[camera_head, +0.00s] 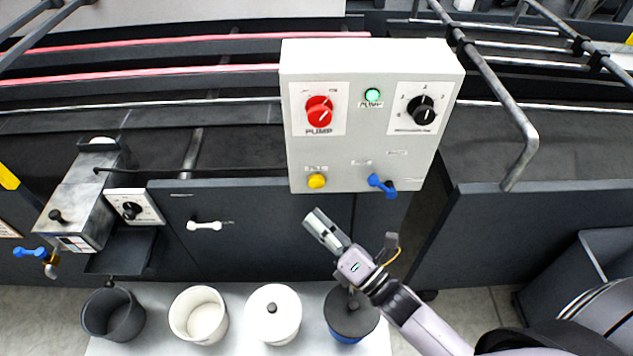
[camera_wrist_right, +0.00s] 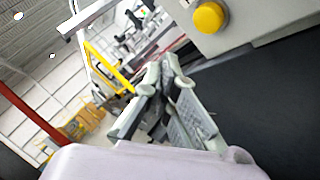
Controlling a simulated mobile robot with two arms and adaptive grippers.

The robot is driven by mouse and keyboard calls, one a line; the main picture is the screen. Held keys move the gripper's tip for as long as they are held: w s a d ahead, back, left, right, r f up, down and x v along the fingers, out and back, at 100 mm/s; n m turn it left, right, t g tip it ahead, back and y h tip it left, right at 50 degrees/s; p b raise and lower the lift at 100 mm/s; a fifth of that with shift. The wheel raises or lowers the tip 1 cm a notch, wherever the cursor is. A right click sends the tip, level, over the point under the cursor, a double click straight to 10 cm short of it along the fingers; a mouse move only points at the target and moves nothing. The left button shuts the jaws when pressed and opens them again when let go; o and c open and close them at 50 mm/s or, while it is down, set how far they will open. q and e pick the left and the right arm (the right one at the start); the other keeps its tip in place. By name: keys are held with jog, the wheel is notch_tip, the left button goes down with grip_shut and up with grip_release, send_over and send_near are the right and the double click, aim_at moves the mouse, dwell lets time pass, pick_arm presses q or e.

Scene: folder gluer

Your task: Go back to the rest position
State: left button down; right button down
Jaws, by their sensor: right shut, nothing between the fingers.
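My right gripper (camera_head: 318,222) is in the head view, below the control box and in front of the dark machine doors. It is shut and empty, and its fingers also show in the right wrist view (camera_wrist_right: 160,75). The grey control box (camera_head: 345,160) carries a red pump knob (camera_head: 319,111), a lit green lamp (camera_head: 373,95), a black knob (camera_head: 421,110), a yellow button (camera_head: 317,181) and a blue valve handle (camera_head: 381,185). The gripper is apart from the box. The yellow button also shows in the right wrist view (camera_wrist_right: 210,17). My left gripper is not in view.
On a pale surface (camera_head: 240,346) below stand a dark open bucket (camera_head: 112,315), a white open bucket (camera_head: 199,314), a white lidded bucket (camera_head: 274,313) and a dark-lidded blue bucket (camera_head: 351,313). A metal glue unit (camera_head: 85,195) is at the left. A bent rail (camera_head: 505,105) is at the right.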

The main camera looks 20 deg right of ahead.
jog(key=shift+f, duration=0.1)
dwell(0.4)
jog(key=s+d+f+m+g+h, duration=0.25)
jog(key=f+m, duration=0.25)
jog(key=f, duration=0.6)
jog(key=s+d+f+m+g+h, duration=0.25)
jog(key=f+m, duration=0.25)
jog(key=f, duration=0.6)
jog(key=s+d+f+m+g+h, duration=0.25)
jog(key=f+m, duration=0.25)
jog(key=f, duration=0.6)
jog(key=s+d+f+m+g, duration=0.1)
jog(key=s+f+m+g, duration=0.2)
jog(key=s+f, duration=0.3)
jog(key=s+d+f+m+g+h, duration=0.1)
jog(key=s+f+m+g, duration=0.2)
jog(key=s, duration=0.9)
jog(key=s+d+f+m+g+h, duration=0.1)
jog(key=s+f+m+g, duration=0.2)
jog(key=s+f+m, duration=0.3)
jog(key=s+f, duration=0.3)
jog(key=s, duration=0.1)
jog(key=shift+d+m+g, duration=0.2)
jog(key=shift+m+g, duration=0.1)
jog(key=shift+g, duration=0.05)
